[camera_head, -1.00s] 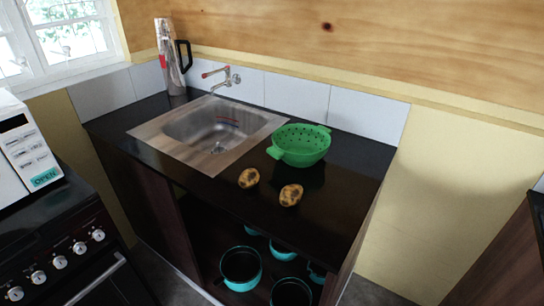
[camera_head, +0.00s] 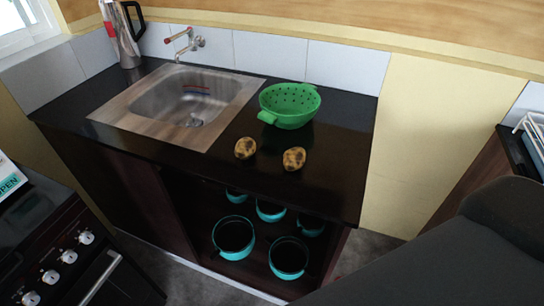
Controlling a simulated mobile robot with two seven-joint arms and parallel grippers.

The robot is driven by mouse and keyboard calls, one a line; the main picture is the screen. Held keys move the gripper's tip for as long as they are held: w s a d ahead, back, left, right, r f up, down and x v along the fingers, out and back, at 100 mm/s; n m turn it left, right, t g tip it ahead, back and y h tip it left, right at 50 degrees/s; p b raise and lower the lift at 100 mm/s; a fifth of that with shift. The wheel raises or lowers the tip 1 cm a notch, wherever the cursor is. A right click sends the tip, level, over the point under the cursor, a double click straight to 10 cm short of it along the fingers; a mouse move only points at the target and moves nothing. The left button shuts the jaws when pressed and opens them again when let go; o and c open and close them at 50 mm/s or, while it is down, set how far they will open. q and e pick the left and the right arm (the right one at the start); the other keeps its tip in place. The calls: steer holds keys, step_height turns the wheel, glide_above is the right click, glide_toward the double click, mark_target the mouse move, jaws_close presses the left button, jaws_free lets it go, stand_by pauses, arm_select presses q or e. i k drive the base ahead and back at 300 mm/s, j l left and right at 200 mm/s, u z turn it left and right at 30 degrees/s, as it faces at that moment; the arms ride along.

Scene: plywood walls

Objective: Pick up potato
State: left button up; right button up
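Two brown, dark-spotted potatoes lie on the black countertop near its front edge. One potato (camera_head: 245,148) is on the left and the other potato (camera_head: 294,158) is a little to its right, with a gap between them. A dark, blurred part of my own arm fills the lower right of the head view. No gripper fingers show in the view, so neither gripper's position relative to the potatoes can be seen.
A green colander (camera_head: 290,105) stands behind the potatoes. A steel sink (camera_head: 140,122) is to the left, with a kettle (camera_head: 122,35) behind it. Teal pots (camera_head: 233,236) sit on the open shelf below. A stove (camera_head: 60,262) is at lower left. The black countertop (camera_head: 340,150) is clear to the right.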

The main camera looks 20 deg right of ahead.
mark_target(294, 159)
steer(key=i+j, duration=0.15)
steer(key=j, duration=0.15)
steer(key=i+j, duration=0.1)
steer(key=j, duration=0.2)
steer(key=i+j, duration=0.15)
steer(key=j, duration=0.15)
steer(key=i+j+z, duration=0.1)
steer(key=z, duration=0.2)
steer(key=j+z, duration=0.1)
steer(key=z, duration=2.75)
